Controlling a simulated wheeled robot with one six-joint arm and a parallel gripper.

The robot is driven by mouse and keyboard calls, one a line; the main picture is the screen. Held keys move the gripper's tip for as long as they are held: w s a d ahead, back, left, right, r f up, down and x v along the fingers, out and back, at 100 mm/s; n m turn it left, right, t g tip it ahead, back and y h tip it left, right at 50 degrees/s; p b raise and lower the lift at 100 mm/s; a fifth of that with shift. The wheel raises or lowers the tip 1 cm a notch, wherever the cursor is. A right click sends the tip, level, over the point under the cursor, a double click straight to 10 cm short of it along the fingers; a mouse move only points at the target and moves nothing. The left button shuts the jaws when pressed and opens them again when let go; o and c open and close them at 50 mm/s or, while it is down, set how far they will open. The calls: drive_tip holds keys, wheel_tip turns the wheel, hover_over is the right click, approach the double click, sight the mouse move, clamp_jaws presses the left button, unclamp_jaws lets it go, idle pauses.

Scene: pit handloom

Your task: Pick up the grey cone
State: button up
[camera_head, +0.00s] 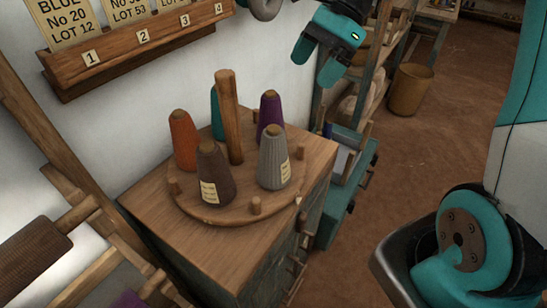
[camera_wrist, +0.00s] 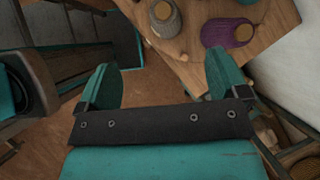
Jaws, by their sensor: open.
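The grey cone (camera_head: 273,158) stands upright on the round wooden peg stand (camera_head: 232,212), at its right side, with a pale label on its flank. In the wrist view the grey cone (camera_wrist: 164,18) shows at the top, seen from above, beyond my fingertips. My gripper (camera_head: 318,63) is above and to the right of the stand in the head view, apart from every cone. Its two teal fingers (camera_wrist: 160,78) are spread with nothing between them.
Brown (camera_head: 218,172), orange (camera_head: 185,140), teal (camera_head: 216,115) and purple (camera_head: 269,112) cones share the stand around a central post (camera_head: 229,118). The stand sits on a wooden cabinet (camera_head: 160,240) against a white wall. A numbered card rack (camera_head: 135,48) hangs above. Open floor (camera_head: 420,145) lies right.

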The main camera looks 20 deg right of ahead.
sight(279, 126)
drive_tip(key=p+x, duration=0.1)
drive_tip(key=x, duration=1)
drive_tip(key=shift+f, duration=0.4)
drive_tip(key=x, duration=0.1)
drive_tip(key=p+x, duration=0.1)
drive_tip(key=x, duration=0.1)
drive_tip(key=d+x, duration=0.1)
drive_tip(key=x, duration=0.1)
drive_tip(key=shift+w+a+f+p, duration=0.25)
drive_tip(key=shift+f+p, duration=0.15)
drive_tip(key=shift+f, duration=0.1)
drive_tip(key=c, duration=1.4)
drive_tip(key=shift+r, duration=0.1)
